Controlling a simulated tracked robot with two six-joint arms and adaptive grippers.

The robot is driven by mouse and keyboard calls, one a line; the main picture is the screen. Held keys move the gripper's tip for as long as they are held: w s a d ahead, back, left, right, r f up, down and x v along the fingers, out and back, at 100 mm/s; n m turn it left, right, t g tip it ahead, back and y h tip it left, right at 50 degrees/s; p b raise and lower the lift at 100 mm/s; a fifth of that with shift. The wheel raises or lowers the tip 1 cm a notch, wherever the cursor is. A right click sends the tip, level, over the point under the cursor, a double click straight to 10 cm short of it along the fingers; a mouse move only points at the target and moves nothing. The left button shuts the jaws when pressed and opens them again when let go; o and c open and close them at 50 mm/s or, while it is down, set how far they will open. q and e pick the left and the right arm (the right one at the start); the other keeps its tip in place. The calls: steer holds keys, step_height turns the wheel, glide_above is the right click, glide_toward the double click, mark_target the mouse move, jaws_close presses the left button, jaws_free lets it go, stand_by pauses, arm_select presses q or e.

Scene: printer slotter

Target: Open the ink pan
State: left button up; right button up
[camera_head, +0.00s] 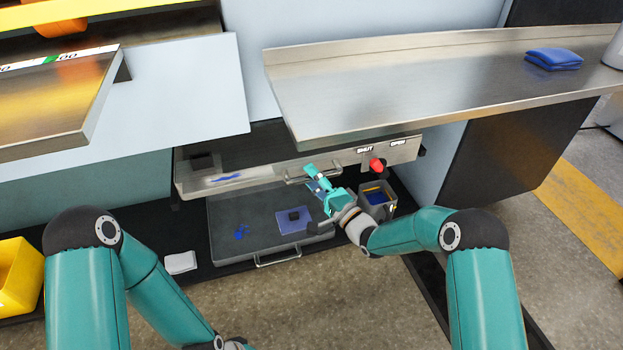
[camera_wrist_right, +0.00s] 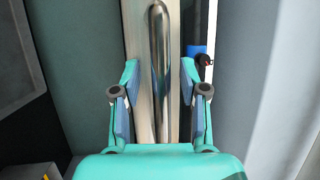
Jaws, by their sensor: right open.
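A long metal drawer front (camera_head: 240,177), which looks like the ink pan, sits under the steel shelf. It has a bar handle (camera_head: 296,180), SHUT and OPEN labels, and a red knob (camera_head: 377,164). My right gripper (camera_head: 314,177) is at this handle, overlapping its right part in the head view. In the right wrist view the handle (camera_wrist_right: 158,40) runs between the two fingers of my open right gripper (camera_wrist_right: 159,75), with gaps on both sides. Whether the fingers reach around the bar is hard to tell. My left arm runs off the bottom edge; its gripper is out of frame.
A dark flat tray (camera_head: 265,205) with blue stains and its own handle (camera_head: 278,260) lies below the drawer. A small grey bin (camera_head: 377,212) stands right of my gripper. The steel shelf (camera_head: 400,85) overhangs closely. A yellow bin (camera_head: 18,278) stands left.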

jaws_close()
steer(key=shift+s+f, duration=0.1)
steer(key=shift+s, duration=0.05)
